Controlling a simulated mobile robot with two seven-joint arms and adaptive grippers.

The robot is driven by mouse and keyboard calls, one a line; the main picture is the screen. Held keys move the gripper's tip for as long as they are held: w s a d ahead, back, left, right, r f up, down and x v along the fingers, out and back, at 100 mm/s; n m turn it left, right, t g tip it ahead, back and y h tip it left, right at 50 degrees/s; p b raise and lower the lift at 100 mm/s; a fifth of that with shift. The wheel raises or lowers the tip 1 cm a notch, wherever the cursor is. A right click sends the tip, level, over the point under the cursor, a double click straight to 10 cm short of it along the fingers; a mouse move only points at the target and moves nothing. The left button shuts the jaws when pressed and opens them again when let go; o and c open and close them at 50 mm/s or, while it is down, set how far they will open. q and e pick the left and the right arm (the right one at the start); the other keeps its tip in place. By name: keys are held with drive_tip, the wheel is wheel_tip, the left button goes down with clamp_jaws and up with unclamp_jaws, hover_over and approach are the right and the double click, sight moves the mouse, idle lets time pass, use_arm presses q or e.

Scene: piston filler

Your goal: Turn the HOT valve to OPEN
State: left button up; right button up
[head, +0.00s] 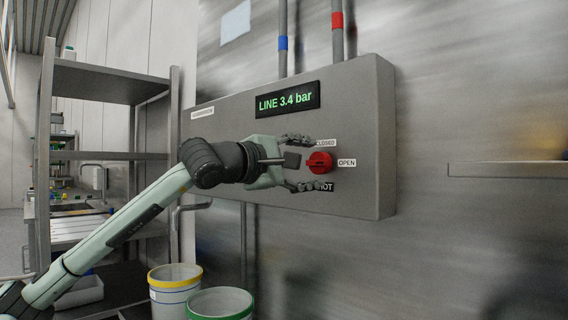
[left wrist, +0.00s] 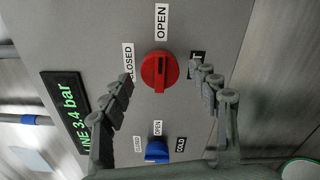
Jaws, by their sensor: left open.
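The HOT valve is a red knob (head: 320,162) on the front of a grey panel box. In the left wrist view the red knob (left wrist: 160,70) has its raised bar and dark line roughly in line with the OPEN label (left wrist: 161,22). The CLOSED label (left wrist: 128,62) is to one side, partly behind a finger. The HOT label (head: 325,187) is partly covered by the lower finger. My left gripper (head: 316,163) is open, with one finger above and one below the knob; in the left wrist view its fingers (left wrist: 162,76) show gaps to the knob. My right gripper is out of view.
A blue knob (left wrist: 157,152) with its own labels sits beside the red one. The grey box (head: 225,122) carries a display (head: 289,101) reading LINE 3.4 bar. Pipes rise above it. A shelf rack (head: 100,82) stands left, with buckets (head: 175,282) below. A ledge (head: 505,169) is right.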

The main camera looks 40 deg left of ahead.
sight(318, 161)
use_arm(q)
drive_tip(key=shift+s, duration=0.75)
drive_tip(key=shift+s+d+r, duration=0.2)
drive_tip(key=shift+s+d, duration=0.1)
drive_tip(key=shift+s, duration=0.15)
drive_tip(key=shift+s+a, duration=0.25)
drive_tip(key=shift+s, duration=0.3)
drive_tip(key=s, duration=0.7)
drive_tip(key=shift+s+a+f, duration=0.2)
drive_tip(key=shift+s+a, duration=0.05)
drive_tip(key=shift+a, duration=0.1)
